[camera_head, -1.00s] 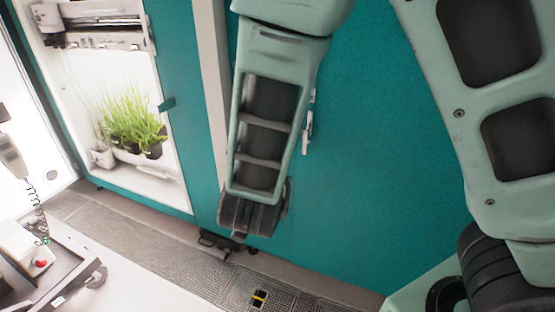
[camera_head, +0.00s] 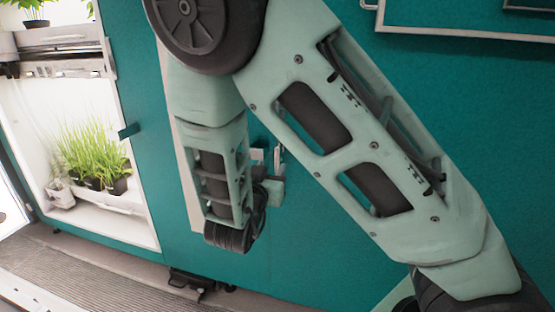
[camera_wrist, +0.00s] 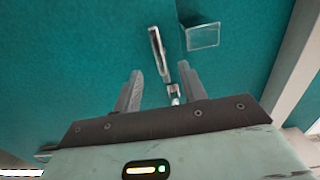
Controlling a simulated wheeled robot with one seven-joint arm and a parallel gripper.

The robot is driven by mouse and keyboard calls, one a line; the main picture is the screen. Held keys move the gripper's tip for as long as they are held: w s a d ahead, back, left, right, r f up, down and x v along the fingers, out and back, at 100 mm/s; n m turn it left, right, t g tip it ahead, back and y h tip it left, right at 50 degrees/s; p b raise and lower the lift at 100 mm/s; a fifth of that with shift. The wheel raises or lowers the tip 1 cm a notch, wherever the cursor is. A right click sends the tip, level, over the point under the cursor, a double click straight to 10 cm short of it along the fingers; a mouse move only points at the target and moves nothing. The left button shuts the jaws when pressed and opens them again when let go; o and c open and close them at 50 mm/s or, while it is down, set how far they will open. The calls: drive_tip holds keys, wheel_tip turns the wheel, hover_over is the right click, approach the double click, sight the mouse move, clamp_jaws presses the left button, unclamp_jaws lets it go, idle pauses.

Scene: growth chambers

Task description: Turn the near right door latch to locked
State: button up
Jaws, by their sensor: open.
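The door latch shows in the wrist view as a slim metal lever (camera_wrist: 157,48), slightly tilted on the teal door. Its lower end lies between my fingers, with a small metal piece (camera_wrist: 173,94) below it. A pale bracket (camera_wrist: 203,37) stands beside the lever. My gripper (camera_wrist: 160,69) is open, with one finger on each side of the latch line and nothing held. I cannot tell whether either finger touches it.
A pale door-frame strip (camera_wrist: 298,65) runs along the right of the wrist view.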

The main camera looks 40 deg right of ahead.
sight(277, 159)
drive_tip(key=x, duration=0.7)
drive_tip(key=shift+d, duration=0.2)
clamp_jaws()
